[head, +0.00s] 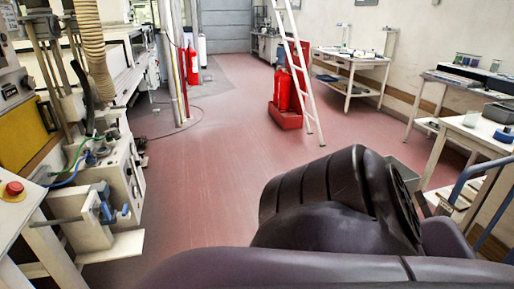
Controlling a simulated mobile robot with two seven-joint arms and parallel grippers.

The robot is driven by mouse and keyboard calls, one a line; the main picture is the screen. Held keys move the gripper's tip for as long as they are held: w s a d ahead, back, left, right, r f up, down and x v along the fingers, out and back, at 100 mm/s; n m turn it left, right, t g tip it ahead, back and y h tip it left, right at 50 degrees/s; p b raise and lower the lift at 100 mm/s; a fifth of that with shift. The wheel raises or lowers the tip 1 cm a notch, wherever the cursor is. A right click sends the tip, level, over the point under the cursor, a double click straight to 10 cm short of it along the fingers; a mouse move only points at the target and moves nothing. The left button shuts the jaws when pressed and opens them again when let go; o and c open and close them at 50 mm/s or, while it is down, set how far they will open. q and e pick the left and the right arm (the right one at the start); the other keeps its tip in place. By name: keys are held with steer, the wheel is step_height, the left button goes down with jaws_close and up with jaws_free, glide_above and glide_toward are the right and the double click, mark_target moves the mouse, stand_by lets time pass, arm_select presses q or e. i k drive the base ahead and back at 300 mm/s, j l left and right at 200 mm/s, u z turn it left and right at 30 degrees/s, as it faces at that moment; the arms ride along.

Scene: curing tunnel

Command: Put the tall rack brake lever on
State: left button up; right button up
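I see no tall rack and no brake lever that I can make out in the head view. A blue tubular rail (489,205) shows at the lower right edge, partly cut off, and I cannot tell what it belongs to.
The red floor (205,180) is open through the middle. A white ladder (299,75) and red extinguishers (290,92) in a red tray (285,117) stand ahead. Benches (352,58) line the right. Machinery with a red button (14,188) lines the left. A cable lies on the floor.

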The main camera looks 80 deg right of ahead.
mark_target(422, 203)
steer(key=z, duration=3.9)
